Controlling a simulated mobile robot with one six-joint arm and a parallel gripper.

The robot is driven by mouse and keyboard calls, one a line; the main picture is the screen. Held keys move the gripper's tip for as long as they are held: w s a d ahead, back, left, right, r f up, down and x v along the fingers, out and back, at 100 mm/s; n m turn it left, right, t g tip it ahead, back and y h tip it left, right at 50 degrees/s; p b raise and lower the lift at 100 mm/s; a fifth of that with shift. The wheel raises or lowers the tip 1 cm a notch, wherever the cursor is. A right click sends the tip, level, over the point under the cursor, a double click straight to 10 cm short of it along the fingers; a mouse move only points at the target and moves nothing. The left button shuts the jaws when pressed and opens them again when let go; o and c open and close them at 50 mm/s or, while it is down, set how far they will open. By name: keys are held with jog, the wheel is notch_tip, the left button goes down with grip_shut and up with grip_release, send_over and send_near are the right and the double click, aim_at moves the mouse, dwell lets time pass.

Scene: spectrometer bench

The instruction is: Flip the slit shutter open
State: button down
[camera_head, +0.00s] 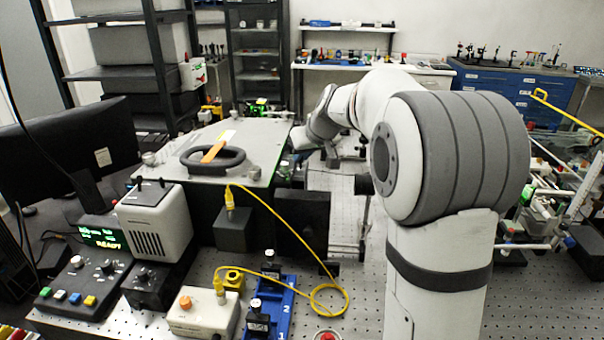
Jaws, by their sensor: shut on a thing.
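A grey-topped instrument box (255,138) stands on the bench left of centre. A black oval handle ring (212,160) lies on its lid, with an orange strip (214,151) across it. I cannot make out the slit shutter for certain. My arm reaches up from the lower right, bends, and runs back and left. Its wrist ends beside the right far edge of the box. My gripper's fingers are hidden there, and so is whatever they hold.
A yellow cable (343,290) loops over the perforated bench in front of the box. A grey speaker-like unit (158,220), a button panel (78,285), a white box with an orange knob (203,312) and a blue holder (272,305) crowd the left front. Rods and posts stand at right.

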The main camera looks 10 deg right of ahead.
jog(key=shift+s+a+f+t+b, duration=0.1)
jog(key=shift+s+f+t+b, duration=0.35)
jog(key=shift+b, duration=1.4)
jog(key=shift+s+a+f+t+b, duration=0.1)
jog(key=shift+t+b, duration=0.55)
jog(key=shift+b, duration=1.15)
jog(key=shift+s+r+n+t+h+b, duration=0.15)
jog(key=shift+n+t+h+b, duration=0.15)
jog(key=shift+b, duration=0.75)
jog(key=shift+r+b, duration=0.15)
jog(key=shift+b, duration=0.15)
jog(key=c, duration=1.5)
grip_release()
jog(key=v, duration=0.7)
jog(key=shift+s+r, duration=0.15)
jog(key=shift+s, duration=0.2)
